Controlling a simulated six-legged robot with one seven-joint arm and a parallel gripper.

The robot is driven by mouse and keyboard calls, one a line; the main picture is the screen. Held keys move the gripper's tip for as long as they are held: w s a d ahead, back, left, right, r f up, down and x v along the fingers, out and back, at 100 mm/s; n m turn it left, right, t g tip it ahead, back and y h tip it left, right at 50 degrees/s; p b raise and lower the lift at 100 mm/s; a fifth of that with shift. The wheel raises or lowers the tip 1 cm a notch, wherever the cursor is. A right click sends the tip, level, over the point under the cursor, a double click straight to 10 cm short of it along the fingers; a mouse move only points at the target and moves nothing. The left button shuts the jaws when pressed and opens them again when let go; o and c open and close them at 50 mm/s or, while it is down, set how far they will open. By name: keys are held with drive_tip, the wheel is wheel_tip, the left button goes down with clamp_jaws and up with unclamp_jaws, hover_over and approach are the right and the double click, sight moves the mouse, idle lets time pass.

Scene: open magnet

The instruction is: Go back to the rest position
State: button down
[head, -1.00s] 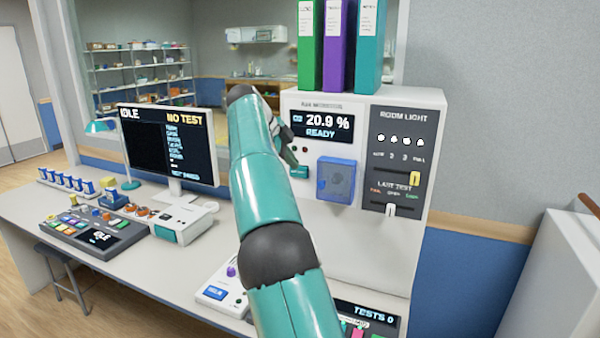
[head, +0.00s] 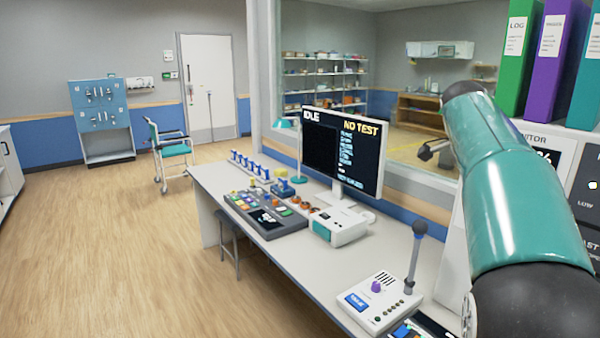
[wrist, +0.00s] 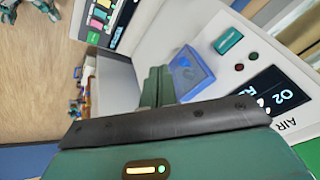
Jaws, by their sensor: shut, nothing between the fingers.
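In the head view my arm hides much of the cabinet.
The long desk (head: 285,258) bears a monitor (head: 342,150) reading IDLE and NO TEST, a button panel (head: 265,212) and a microphone unit (head: 378,298). A stool (head: 229,232) stands by its front. A wheelchair (head: 168,152) is farther back. The wooden floor (head: 110,255) at left is clear.

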drive_tip(key=s+a+f+n+t+y, duration=0.1)
drive_tip(key=s+a+f+n, duration=0.5)
drive_tip(key=s, duration=0.3)
drive_tip(key=s+a+f+n+t+y, duration=0.1)
drive_tip(key=s+a+f+n+y, duration=0.1)
drive_tip(key=s+a+f+n, duration=0.4)
drive_tip(key=s+a+f+n+t+y, duration=0.1)
drive_tip(key=s+a+f+n, duration=0.5)
drive_tip(key=s+a, duration=0.3)
drive_tip(key=s+n, duration=0.1)
drive_tip(key=s, duration=0.3)
drive_tip(key=shift+s+a+f+n+y, duration=0.3)
drive_tip(key=shift+f, duration=0.05)
